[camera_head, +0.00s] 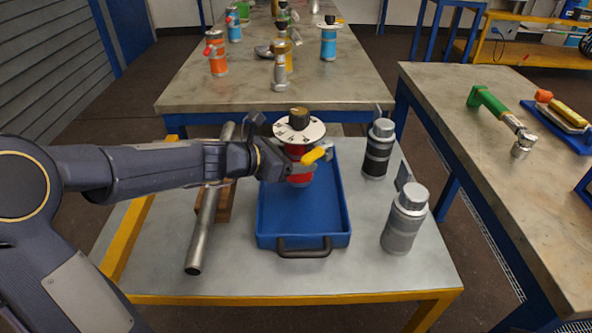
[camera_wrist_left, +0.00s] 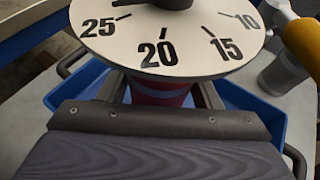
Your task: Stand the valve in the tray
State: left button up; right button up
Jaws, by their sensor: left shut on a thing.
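The valve (camera_head: 300,176) has a red body, a white numbered dial with a dark knob on top, and a yellow handle at its side. My left gripper (camera_head: 284,160) reaches in from the left and is shut on the valve's body below the dial. The valve is upright, over the far part of the blue tray (camera_head: 344,212). I cannot tell whether its base touches the tray floor. In the left wrist view the dial (camera_wrist_left: 165,40) hides most of the body and the fingertips; the tray (camera_wrist_left: 245,103) shows behind. My right gripper is not in view.
A metal pipe (camera_head: 203,230) lies left of the tray on a wooden block. A black canister (camera_head: 378,150) and a grey canister (camera_head: 405,220) stand right of the tray. Several vessels stand on the far table (camera_head: 340,90). The tray's near part is empty.

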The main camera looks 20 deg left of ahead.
pick_arm(q)
jog(key=shift+f+b, duration=0.45)
jog(key=shift+f, duration=0.85)
jog(key=shift+f, duration=0.25)
jog(key=o, duration=1.5)
